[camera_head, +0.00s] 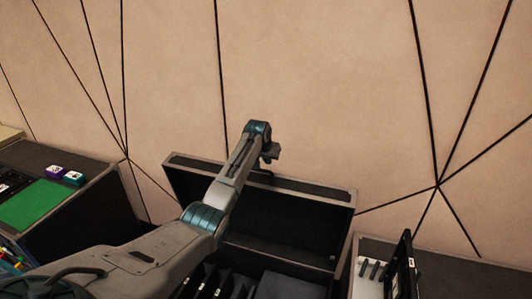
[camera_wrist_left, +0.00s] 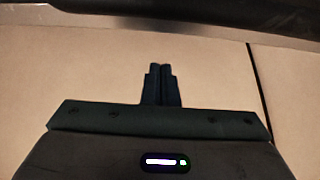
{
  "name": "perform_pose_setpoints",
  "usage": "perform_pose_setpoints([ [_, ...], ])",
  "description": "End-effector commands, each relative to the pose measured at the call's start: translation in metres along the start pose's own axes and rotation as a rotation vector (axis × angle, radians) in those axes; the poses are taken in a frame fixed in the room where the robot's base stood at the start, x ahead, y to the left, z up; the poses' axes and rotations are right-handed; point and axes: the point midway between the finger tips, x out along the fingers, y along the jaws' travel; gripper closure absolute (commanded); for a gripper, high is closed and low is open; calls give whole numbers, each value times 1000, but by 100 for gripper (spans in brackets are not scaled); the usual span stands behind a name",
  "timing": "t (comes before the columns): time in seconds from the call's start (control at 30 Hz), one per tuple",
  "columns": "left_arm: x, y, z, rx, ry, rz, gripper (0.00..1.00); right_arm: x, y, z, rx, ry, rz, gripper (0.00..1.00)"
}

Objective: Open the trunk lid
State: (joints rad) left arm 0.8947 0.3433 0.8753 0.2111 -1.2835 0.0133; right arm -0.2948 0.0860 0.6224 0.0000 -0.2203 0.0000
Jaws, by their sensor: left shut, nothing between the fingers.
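A black trunk stands below the wall in the head view, with its lid (camera_head: 310,222) raised and leaning back toward the wall. The trunk's inside shows dark dividers or slots, partly hidden by my left arm. My left gripper (camera_head: 270,152) is above the lid's top edge, near the wall. In the left wrist view its two fingers (camera_wrist_left: 160,84) are together, with nothing between them. A dark edge, perhaps the lid's, crosses the top of that view. I cannot tell whether the gripper touches the lid. My right gripper is not in view.
On the left is a dark case or table with a green mat (camera_head: 36,204) and small purple (camera_head: 54,172) and teal (camera_head: 73,178) boxes. On the right is another open case (camera_head: 375,272) with an upright dark panel (camera_head: 403,268). A tan panelled wall (camera_head: 330,90) closes the back.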

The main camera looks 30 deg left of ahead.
Motion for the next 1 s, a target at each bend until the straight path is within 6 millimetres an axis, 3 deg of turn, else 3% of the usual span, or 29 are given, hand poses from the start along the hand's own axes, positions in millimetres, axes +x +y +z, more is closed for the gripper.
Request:
perform_pose_setpoints([
  [0.4, -15, 0, 32, 1, 1, 0, 100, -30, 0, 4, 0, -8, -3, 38],
  [0.67, -15, 0, 37, 0, 1, 0, 100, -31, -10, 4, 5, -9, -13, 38],
  [1.0, -8, 1, 34, -1, 9, 0, 100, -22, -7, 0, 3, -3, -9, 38],
])
